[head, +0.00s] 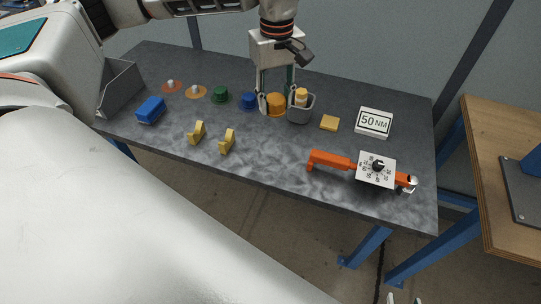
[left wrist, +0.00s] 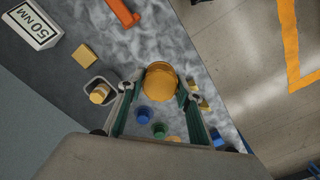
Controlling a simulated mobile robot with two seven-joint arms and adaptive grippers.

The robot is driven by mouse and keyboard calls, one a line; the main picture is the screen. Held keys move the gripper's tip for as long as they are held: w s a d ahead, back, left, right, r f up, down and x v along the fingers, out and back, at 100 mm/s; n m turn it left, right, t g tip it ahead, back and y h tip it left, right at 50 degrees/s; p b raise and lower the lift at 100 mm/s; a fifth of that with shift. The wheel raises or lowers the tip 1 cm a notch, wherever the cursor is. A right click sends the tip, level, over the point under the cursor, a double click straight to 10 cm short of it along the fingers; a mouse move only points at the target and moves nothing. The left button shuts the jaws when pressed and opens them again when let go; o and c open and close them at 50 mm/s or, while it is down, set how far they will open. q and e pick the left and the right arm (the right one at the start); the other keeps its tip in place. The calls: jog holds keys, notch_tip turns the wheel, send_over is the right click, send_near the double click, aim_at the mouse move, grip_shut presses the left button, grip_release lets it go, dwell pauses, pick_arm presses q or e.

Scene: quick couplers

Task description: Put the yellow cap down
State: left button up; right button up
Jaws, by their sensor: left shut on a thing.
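The yellow cap (head: 276,104) is a round orange-yellow cap between the fingers of my left gripper (head: 276,108). My left gripper is shut on it, pointing down over the back of the table. In the left wrist view the cap (left wrist: 161,80) shows between the two fingertips (left wrist: 156,88). I cannot tell whether its underside touches the table. A blue cap (head: 248,101) and a green cap (head: 221,95) stand to its left. Two pale tips at the bottom edge of the head view appear to be my right gripper (head: 404,299); its state is unclear.
A grey cup (head: 301,115) with a yellow piece in it stands close right of the cap. Orange discs (head: 195,93), a blue block (head: 150,110), a grey bin (head: 122,88), yellow clips (head: 227,142), a yellow pad (head: 329,123), a "50 NM" sign (head: 374,123) and an orange tool (head: 331,160) lie around.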

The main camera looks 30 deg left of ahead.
aim_at(271, 156)
pick_arm(q)
jog(key=shift+w+a+r+n, duration=0.15)
jog(key=shift+a+n, duration=0.2)
jog(key=shift+n, duration=0.25)
jog(key=shift+s+a+r+n, duration=0.15)
jog(key=shift+a+n, duration=0.15)
jog(key=shift+n, duration=0.3)
jog(key=shift+w+f, duration=0.1)
jog(key=shift+f, duration=0.3)
notch_tip(271, 156, down, 19)
jog(key=shift+r, duration=0.1)
jog(key=o, duration=1.2)
jog(key=shift+f, duration=0.2)
jog(key=shift+r, duration=0.1)
notch_tip(271, 156, up, 12)
